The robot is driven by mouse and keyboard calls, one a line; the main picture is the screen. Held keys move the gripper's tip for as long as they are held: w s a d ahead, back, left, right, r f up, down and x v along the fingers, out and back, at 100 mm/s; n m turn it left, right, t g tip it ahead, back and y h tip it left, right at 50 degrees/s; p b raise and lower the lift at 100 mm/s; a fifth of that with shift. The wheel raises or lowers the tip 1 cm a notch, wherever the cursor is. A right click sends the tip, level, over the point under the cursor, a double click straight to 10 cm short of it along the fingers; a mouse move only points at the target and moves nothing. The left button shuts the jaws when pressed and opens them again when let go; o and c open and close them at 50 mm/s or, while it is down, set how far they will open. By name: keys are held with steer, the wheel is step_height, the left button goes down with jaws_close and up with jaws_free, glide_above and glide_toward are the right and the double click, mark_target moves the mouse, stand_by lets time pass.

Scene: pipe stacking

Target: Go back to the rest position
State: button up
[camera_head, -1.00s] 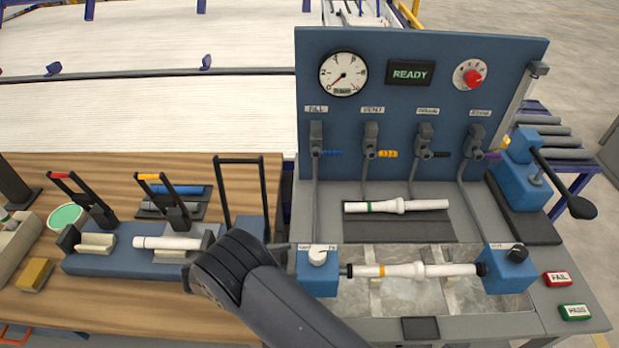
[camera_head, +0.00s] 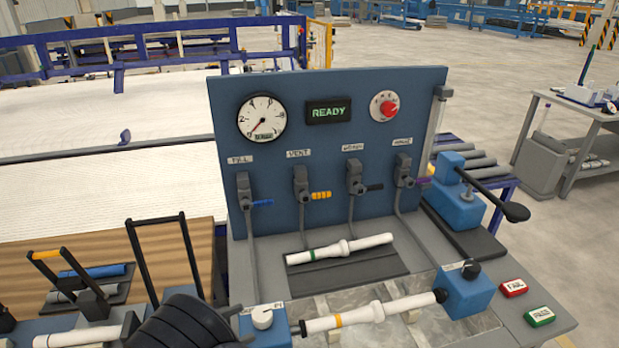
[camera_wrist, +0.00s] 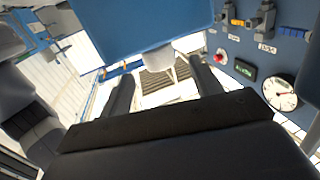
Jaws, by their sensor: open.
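My gripper (camera_wrist: 162,84) shows in the wrist view, with its two dark fingers apart. A whitish piece and a blue surface show beyond the fingers; I cannot tell what they belong to. In the head view only a dark part of my arm shows at the bottom left, and the gripper is out of sight. A white pipe with an orange band (camera_head: 372,313) lies between the two blue end blocks of the test bench. A white pipe with a green band (camera_head: 338,248) lies on the dark mat behind it. Another white pipe (camera_head: 85,337) is partly visible at the bottom left.
The blue panel (camera_head: 330,130) with gauge, READY display and several valves stands upright behind the bench. A blue lever press (camera_head: 458,205) is at the right. Red (camera_head: 513,287) and green (camera_head: 539,316) buttons sit at the front right. Toggle clamps with upright handles stand at the left.

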steer(key=shift+w+d+f+b, duration=0.1)
steer(key=shift+w+d+b, duration=0.25)
steer(key=shift+b, duration=0.65)
steer(key=shift+d, duration=0.1)
steer(key=shift+s+r+p, duration=0.1)
steer(key=shift+r+p, duration=0.15)
steer(key=shift+p, duration=0.15)
steer(key=p+v, duration=0.3)
steer(key=p, duration=0.6)
steer(key=shift+r, duration=0.15)
steer(key=p, duration=0.2)
steer(key=shift+s+a+p, duration=0.2)
steer(key=shift+a+p, duration=0.2)
